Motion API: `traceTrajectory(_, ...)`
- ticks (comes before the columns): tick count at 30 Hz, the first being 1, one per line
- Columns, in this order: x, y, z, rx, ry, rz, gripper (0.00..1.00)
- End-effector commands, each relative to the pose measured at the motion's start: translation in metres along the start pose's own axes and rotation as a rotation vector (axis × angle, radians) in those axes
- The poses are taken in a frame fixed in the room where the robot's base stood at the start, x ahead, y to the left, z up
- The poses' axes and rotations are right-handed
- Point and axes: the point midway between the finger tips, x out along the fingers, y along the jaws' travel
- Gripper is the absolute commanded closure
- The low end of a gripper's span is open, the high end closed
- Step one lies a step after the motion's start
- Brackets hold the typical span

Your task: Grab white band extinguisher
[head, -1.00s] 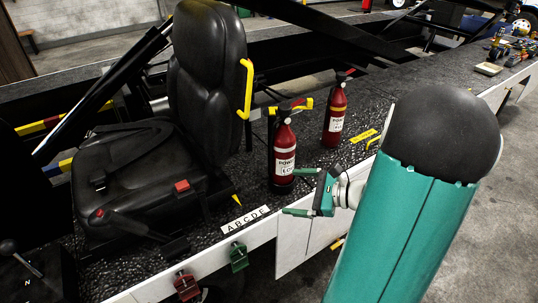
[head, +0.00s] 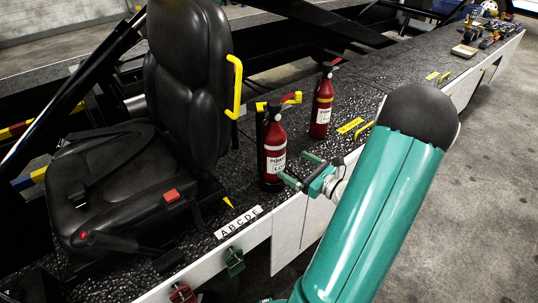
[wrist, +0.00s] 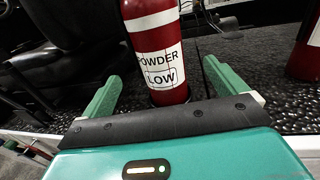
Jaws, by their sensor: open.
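The white band extinguisher (head: 274,148) is a red cylinder standing upright on the black textured deck, right of the seat. In the wrist view the extinguisher (wrist: 157,50) shows a white band above a label reading POWDER LOW; its top is out of frame. My gripper (head: 297,169) has green fingers and is open at the extinguisher's lower right. In the wrist view the fingers (wrist: 164,90) lie on either side of its lower body, apart from it, with the extinguisher ahead between them.
The black seat (head: 185,90) with a yellow armrest (head: 236,88) is close on the left.

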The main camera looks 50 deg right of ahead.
Motion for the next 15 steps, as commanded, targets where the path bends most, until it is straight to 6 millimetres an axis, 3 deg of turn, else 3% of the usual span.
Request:
traceTrajectory(6,0.038,0.000,0.000,-0.001,0.000,0.001,0.03)
traceTrajectory(15,0.065,0.003,-0.001,0.000,0.001,0.005,0.03)
